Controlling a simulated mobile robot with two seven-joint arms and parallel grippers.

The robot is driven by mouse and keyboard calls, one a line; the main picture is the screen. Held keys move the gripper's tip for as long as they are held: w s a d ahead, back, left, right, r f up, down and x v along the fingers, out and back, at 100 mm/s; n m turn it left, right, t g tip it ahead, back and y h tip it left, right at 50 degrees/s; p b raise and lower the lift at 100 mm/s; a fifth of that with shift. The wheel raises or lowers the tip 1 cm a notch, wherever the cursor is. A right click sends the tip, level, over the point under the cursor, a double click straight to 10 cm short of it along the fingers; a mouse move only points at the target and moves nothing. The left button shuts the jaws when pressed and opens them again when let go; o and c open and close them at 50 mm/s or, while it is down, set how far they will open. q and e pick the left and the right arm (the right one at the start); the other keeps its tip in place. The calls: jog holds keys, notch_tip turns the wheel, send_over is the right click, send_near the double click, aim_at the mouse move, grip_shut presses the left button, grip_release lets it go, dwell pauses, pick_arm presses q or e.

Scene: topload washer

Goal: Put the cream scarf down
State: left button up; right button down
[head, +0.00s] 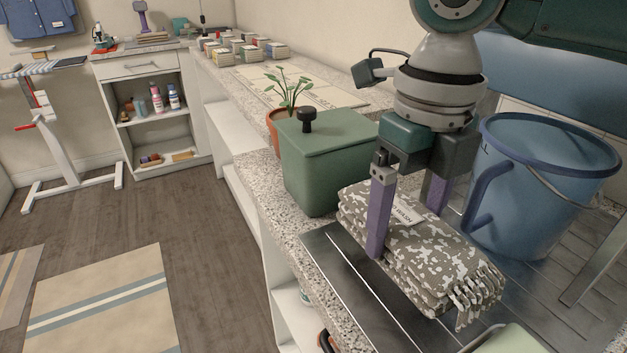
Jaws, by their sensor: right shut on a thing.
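The cream scarf (428,262) is a folded, fringed bundle with a grey-brown and cream pattern and a paper label on top. It is over the dark grooved metal surface (338,272) at the right of the counter. My right gripper (404,226) points down with its two purple fingers on either side of the scarf, shut on it. The far fingertip is hidden behind the cloth. I cannot tell whether the scarf's underside touches the surface. My left gripper is not in view.
A green lidded box (318,170) stands close left of the scarf, with a potted plant (287,95) behind it. A blue bucket (545,185) stands close on the right. A pale green object (507,340) lies at the bottom edge.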

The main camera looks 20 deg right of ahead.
aim_at(408, 216)
jog(key=shift+f, duration=1.85)
grip_release()
jog(key=shift+f, duration=0.15)
jog(key=shift+r, duration=0.25)
notch_tip(408, 216, up, 11)
jog(key=shift+f+p, duration=0.1)
jog(key=shift+p, duration=0.45)
jog(key=shift+r, duration=0.55)
